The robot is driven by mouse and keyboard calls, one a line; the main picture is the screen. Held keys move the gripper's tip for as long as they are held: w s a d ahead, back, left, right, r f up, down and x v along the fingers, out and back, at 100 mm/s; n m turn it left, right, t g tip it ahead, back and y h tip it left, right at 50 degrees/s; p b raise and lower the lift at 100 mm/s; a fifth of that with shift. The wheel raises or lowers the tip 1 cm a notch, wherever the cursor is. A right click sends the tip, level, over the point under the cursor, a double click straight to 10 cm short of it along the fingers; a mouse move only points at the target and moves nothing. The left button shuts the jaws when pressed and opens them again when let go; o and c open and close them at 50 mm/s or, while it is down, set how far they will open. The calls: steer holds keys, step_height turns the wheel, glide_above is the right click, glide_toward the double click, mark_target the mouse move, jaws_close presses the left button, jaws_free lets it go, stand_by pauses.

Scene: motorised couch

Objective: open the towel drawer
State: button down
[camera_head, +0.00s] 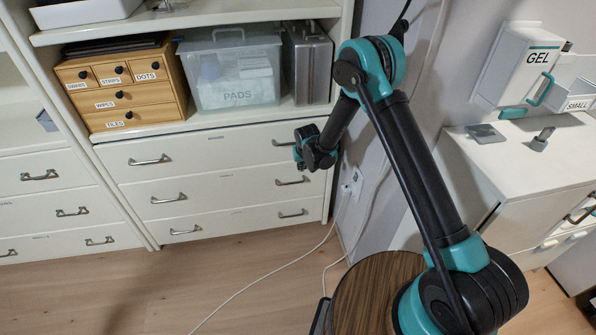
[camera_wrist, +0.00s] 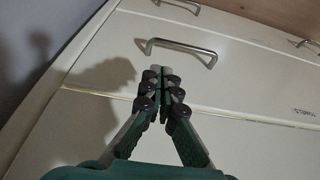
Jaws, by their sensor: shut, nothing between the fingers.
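The white chest has three wide drawers (camera_head: 225,178) at the back, each with two metal bar handles, all seen shut. My gripper (camera_head: 303,163) is in front of the chest's right end, by the upper and middle right handles, partly covering the upper one. In the wrist view my gripper (camera_wrist: 161,72) has its fingertips together and empty. They point at a bar handle (camera_wrist: 182,50), just short of it in the picture; contact cannot be told.
A wooden drawer box (camera_head: 122,93), a clear PADS bin (camera_head: 233,75) and a grey case (camera_head: 307,68) stand on the shelf above. More drawers (camera_head: 58,195) stand at left. A white cabinet (camera_head: 530,170) is at right. A cable (camera_head: 262,277) lies on the floor, otherwise mostly clear at left.

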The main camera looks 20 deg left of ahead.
mark_target(300, 176)
steer(key=x, duration=1)
steer(key=shift+w+a, duration=0.1)
steer(key=shift+w, duration=0.15)
steer(key=shift+s, duration=0.1)
